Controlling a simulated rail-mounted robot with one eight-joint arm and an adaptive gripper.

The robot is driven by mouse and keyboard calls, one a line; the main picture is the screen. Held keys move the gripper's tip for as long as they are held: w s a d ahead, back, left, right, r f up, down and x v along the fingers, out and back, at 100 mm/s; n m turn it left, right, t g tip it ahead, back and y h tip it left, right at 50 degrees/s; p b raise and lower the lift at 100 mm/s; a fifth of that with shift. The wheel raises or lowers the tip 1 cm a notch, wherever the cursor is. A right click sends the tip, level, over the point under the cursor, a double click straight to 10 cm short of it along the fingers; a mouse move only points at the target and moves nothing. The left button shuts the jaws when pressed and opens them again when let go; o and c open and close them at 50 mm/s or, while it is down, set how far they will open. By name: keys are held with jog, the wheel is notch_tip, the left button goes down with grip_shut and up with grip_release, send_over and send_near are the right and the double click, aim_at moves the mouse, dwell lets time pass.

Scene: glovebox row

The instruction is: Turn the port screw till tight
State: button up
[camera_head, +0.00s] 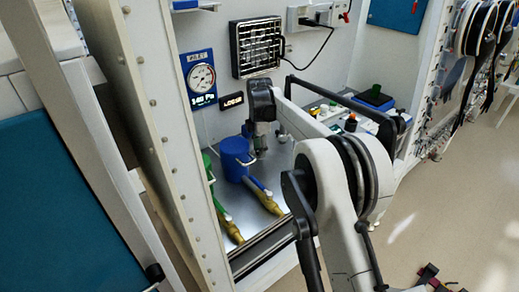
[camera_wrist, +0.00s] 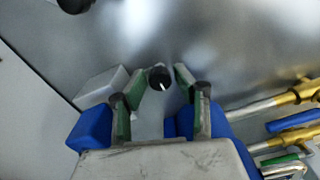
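A round black knob with a white mark (camera_wrist: 160,78), which looks like the port screw, shows in the wrist view against the grey metal surface. My gripper (camera_wrist: 160,84) is open. Its two green-padded fingertips stand left and right of the knob, with a visible gap on each side. I cannot tell how far the knob lies beyond the tips. In the head view my gripper (camera_head: 260,148) points down over the metal floor inside the glovebox, just right of a blue cylinder. The screw cannot be made out there.
The blue cylinder (camera_head: 236,160) stands close to my gripper. Brass-ended valves (camera_head: 268,204) with blue and green handles lie in front. A pressure gauge (camera_head: 201,78) and a vent grille (camera_head: 257,47) are on the back wall. Small items stand at right.

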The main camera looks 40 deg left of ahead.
jog(key=shift+c, duration=0.3)
grip_shut()
jog(key=shift+m, duration=0.3)
